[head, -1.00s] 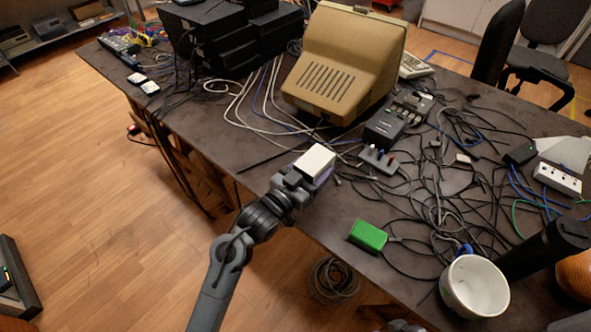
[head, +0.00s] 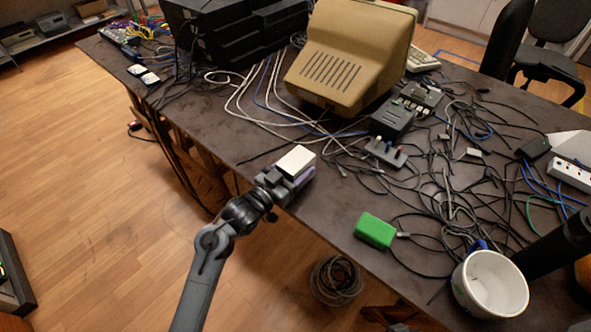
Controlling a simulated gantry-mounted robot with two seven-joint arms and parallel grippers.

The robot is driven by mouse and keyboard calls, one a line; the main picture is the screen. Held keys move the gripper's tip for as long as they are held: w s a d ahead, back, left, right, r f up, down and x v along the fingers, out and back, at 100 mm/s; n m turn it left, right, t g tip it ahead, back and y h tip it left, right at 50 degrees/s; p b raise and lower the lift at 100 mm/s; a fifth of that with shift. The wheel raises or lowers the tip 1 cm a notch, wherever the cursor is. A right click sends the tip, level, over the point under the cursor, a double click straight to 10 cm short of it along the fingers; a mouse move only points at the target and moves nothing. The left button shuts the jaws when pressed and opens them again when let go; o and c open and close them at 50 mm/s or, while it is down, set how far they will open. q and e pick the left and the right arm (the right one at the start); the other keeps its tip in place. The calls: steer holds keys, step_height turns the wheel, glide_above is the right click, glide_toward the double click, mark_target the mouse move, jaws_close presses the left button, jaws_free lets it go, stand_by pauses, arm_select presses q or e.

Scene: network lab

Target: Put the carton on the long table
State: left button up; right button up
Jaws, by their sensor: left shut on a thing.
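The carton (head: 297,159) is a small box with a white top and a purplish side. My left gripper (head: 283,178) is shut on it, at the front edge of the long table (head: 212,122). The fingers are mostly hidden by the gripper body and the carton. I cannot tell whether the carton's underside touches the table top. The long table is dark and runs from upper left to lower right. My right gripper is not in view.
A beige monitor (head: 345,58) stands behind the carton. Tangled cables (head: 450,165) cover the table's right part, with a green box (head: 375,231) and a white pot (head: 490,284) near the front edge. A bare patch lies left of the carton.

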arm_select(q)
steer(key=shift+r, duration=0.1)
steer(key=o, duration=1.2)
